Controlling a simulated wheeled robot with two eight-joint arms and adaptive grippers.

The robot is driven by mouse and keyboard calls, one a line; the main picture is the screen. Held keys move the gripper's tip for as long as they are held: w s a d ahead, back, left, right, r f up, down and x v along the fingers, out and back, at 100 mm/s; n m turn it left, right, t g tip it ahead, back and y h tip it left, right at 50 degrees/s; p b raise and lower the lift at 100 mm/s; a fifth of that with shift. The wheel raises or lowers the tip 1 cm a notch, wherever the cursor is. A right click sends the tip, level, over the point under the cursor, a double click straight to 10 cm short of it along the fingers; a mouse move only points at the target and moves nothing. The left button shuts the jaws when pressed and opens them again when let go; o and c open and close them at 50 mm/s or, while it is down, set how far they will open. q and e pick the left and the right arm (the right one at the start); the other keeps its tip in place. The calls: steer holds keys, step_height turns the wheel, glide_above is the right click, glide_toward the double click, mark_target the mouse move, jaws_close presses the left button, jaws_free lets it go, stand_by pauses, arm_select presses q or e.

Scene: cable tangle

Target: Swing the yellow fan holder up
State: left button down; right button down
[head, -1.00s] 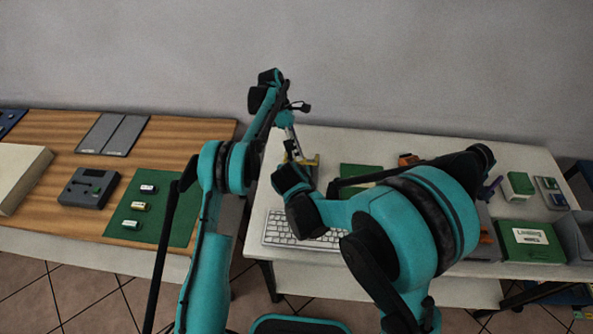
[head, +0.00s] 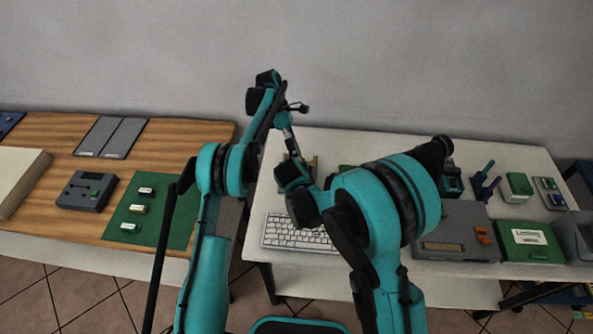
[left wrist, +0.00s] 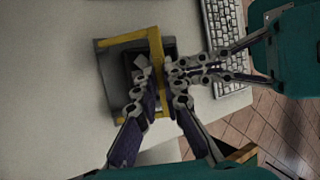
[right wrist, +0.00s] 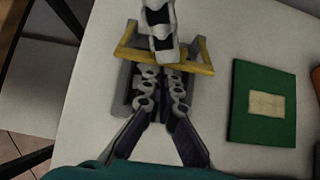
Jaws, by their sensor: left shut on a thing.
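The yellow fan holder, a frame of yellow bars over a dark block on a grey base, shows in the left wrist view (left wrist: 157,52) and right wrist view (right wrist: 192,66). In the head view only a small part shows between my arms. My left gripper (left wrist: 160,72) is shut on one yellow bar. It reaches in from the top of the right wrist view. My right gripper (right wrist: 164,76) is close beside the same bar, its fingertips near my left fingers. I cannot tell whether it is open, or whether it touches the holder.
A white keyboard (head: 290,236) lies in front of the holder. A green board with a pale label (right wrist: 268,104) lies to its right in the right wrist view. A grey device (head: 462,236) and a green labelled box (head: 531,243) stand further right. Bare white tabletop surrounds the holder's left side.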

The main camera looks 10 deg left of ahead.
arm_select(q)
steer(key=c, duration=1.8)
jaws_free()
steer(key=shift+s+f, duration=0.1)
steer(key=shift+f, duration=0.15)
arm_select(e)
steer(key=shift+w+r, duration=0.3)
arm_select(q)
steer(key=shift+o, duration=0.8)
steer(key=shift+s, duration=0.1)
arm_select(e)
steer(key=shift+s+d, duration=0.1)
arm_select(q)
steer(key=shift+r, duration=0.1)
